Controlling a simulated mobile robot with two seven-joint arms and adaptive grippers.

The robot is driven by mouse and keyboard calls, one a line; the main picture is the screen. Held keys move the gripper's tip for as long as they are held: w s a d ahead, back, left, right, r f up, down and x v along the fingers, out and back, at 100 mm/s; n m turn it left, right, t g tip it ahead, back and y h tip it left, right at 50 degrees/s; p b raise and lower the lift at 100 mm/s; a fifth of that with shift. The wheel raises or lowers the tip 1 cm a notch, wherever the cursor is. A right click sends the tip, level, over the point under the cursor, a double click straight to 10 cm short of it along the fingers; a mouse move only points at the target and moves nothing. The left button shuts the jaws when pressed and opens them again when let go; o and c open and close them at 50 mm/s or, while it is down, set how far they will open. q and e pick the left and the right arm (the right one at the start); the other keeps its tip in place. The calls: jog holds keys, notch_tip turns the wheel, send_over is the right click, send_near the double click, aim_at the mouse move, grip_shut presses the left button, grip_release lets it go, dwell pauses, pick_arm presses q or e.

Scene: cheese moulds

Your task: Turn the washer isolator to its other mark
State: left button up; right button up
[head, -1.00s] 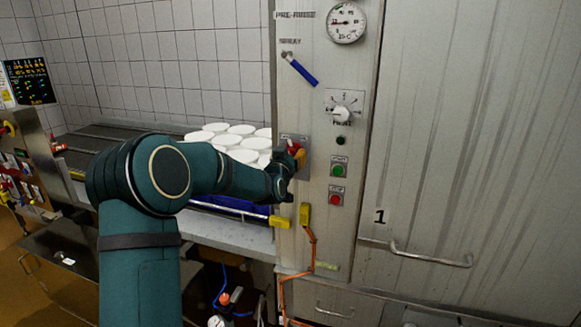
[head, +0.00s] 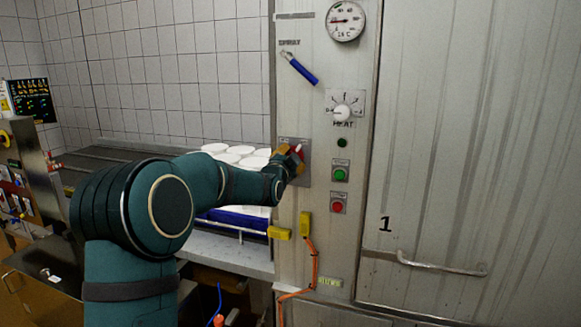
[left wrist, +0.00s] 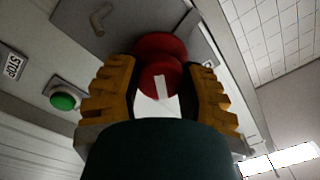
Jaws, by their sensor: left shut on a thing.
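The washer isolator is a red rotary knob (left wrist: 162,62) with a white pointer mark, on a grey plate (left wrist: 88,20) on the washer's front panel. In the left wrist view the yellow fingers of my left gripper (left wrist: 160,95) stand on both sides of the knob and are shut on it. In the head view my left gripper (head: 291,160) is at the isolator plate (head: 304,150), and the gripper hides most of the knob. The plate's marks are too small or hidden to read. My right gripper is not in view.
Right of the isolator are a green button (head: 340,174), a red button (head: 338,207) and the heat dial (head: 342,112). A blue-handled spray lever (head: 302,69) is above. White moulds (head: 235,153) stand on the left. The door handle (head: 440,265) juts out at lower right.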

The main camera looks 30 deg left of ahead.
pick_arm(q)
jog(key=shift+r+m+b, duration=0.15)
jog(key=shift+m+b, duration=0.55)
jog(key=shift+m, duration=0.7)
jog(key=o, duration=1.2)
jog(key=shift+s, duration=0.1)
jog(key=v, duration=1.1)
jog(key=shift+s, duration=0.4)
jog(key=shift+d, duration=0.15)
